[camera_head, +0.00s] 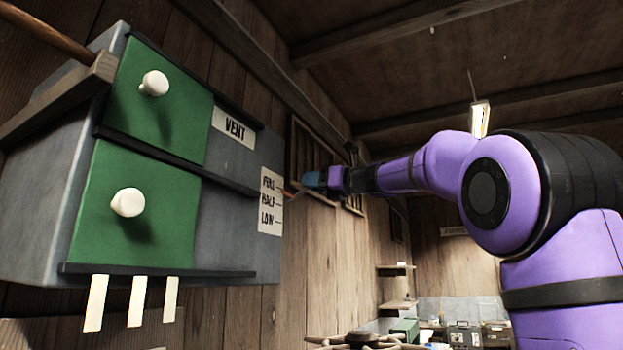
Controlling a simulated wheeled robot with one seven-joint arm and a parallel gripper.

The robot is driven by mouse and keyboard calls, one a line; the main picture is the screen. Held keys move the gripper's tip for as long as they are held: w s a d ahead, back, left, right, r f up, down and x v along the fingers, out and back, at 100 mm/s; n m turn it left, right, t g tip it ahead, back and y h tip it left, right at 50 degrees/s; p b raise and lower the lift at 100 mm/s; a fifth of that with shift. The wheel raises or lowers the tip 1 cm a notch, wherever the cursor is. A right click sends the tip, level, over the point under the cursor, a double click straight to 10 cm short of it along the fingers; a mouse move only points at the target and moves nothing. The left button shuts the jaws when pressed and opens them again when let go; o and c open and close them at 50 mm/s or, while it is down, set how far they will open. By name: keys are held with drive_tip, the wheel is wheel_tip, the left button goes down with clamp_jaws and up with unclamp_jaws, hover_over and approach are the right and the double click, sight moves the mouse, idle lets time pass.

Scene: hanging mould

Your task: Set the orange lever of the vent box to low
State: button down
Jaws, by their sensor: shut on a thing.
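The vent box is a grey box (245,204) on the wooden wall at the left, with a VENT label (234,128). A white scale plate (270,201) near its right edge reads FULL, HALF and LOW from top to bottom. A small part of the orange lever (290,191) shows just right of the plate, at about the FULL to HALF height; its exact setting is hard to read. The fingers hide most of the lever.
Two green panels (175,92) with white knobs (128,203) cover the box's front, with dark rails around them. Pale strips (137,301) hang below. A wooden bar runs at the upper left. Shelves and a cluttered bench (465,335) stand at the back right.

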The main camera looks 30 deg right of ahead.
wheel_tip(320, 180, down, 14)
drive_tip(key=t+y, duration=0.2)
drive_tip(key=t, duration=0.2)
idle(0.6)
drive_tip(key=shift+w, duration=0.1)
drive_tip(key=c, duration=0.8)
unclamp_jaws()
drive_tip(key=shift+r, duration=0.15)
drive_tip(key=v, duration=1.1)
drive_tip(key=shift+w, duration=0.1)
